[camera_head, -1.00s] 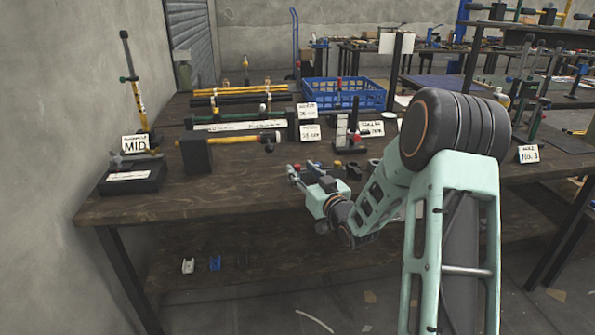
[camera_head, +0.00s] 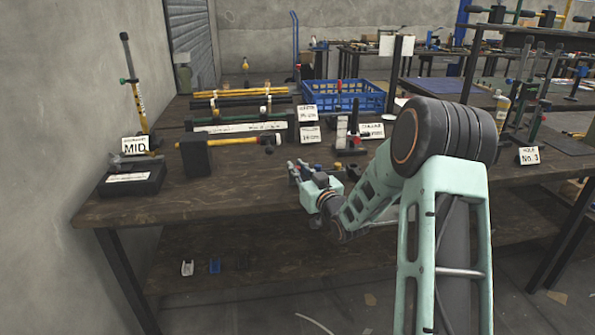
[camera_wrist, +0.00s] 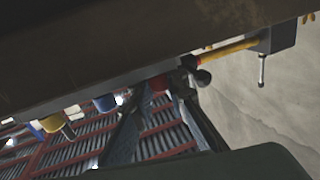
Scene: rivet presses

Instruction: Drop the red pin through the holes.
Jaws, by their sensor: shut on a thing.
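My gripper (camera_head: 303,172) is low over the front edge of the wooden table in the head view, tilted to the left. In the wrist view, its dark fingers (camera_wrist: 168,90) are closed together around a small red piece, which I take to be the red pin (camera_wrist: 160,83). Most of the pin is hidden by the fingers. A dark ball-ended part (camera_wrist: 202,77) shows just beyond the fingertips. I cannot make out the holes in either view.
A black block with a yellow bar (camera_head: 235,140) stands left of my gripper. A black box marked MID (camera_head: 130,178) is at the far left. A small upright fixture (camera_head: 341,135) and a blue crate (camera_head: 345,97) stand behind. The table's front left is clear.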

